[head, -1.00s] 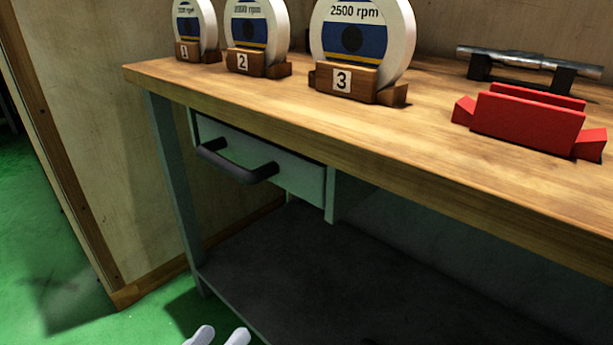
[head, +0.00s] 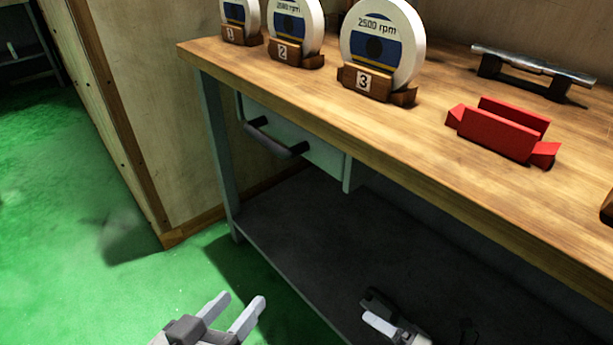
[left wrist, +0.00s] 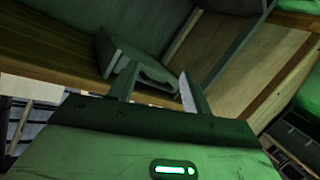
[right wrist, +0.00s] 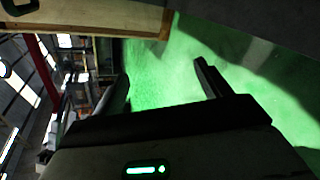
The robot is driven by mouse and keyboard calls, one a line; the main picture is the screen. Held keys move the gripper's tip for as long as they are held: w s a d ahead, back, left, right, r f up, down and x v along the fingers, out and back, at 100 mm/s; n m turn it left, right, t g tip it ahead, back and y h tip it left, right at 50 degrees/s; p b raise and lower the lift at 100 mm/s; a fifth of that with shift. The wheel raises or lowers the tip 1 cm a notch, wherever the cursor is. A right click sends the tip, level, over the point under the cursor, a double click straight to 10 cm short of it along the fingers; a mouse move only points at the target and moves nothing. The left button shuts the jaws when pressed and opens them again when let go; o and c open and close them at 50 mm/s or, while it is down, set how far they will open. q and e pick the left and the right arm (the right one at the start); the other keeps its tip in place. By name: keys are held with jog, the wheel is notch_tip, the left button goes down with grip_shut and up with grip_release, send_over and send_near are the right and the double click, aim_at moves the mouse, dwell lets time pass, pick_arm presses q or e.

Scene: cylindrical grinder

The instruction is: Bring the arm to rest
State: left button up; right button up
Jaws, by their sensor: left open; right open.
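My left gripper (head: 238,310) is open and empty at the bottom of the head view, low in front of the bench and over the green floor. Its two fingers (left wrist: 158,88) also show apart in the left wrist view, with the bench underside and drawer beyond. My right gripper (head: 385,320) shows at the bottom right of centre in the head view, below the bench top and in front of the dark lower shelf. In the right wrist view its fingers (right wrist: 165,85) are apart with nothing between them, and green floor lies beyond.
The wooden bench (head: 420,165) has a drawer with a dark handle (head: 275,140). On it stand numbered grinding wheels, with wheel 3 (head: 385,45) nearest, a red holder (head: 500,130) and a metal shaft on dark supports (head: 530,65). Green floor (head: 80,240) is clear at left.

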notch_tip(320, 180, up, 17)
jog(key=m+t+h+p, duration=0.35)
jog(key=m+p, duration=0.55)
jog(key=m, duration=0.8)
pick_arm(q)
jog(key=s+a+r+m+g+y+p, duration=0.1)
jog(key=s+a+r+g+y+p, duration=0.1)
jog(key=a+r+p, duration=0.3)
jog(key=shift+s+r+g+y+p, duration=0.3)
jog(key=shift+s+r+y+p, duration=0.2)
jog(key=shift+r+y+p, duration=0.45)
pick_arm(e)
jog(key=s+a+r+m+g+h, duration=0.1)
jog(key=s+a+r+m+g, duration=0.2)
jog(key=m, duration=0.8)
notch_tip(320, 180, up, 3)
jog(key=s, duration=0.2)
jog(key=shift+s, duration=0.3)
pick_arm(q)
jog(key=shift+f+h, duration=0.1)
jog(key=shift+h, duration=0.15)
pick_arm(e)
jog(key=shift+g, duration=0.25)
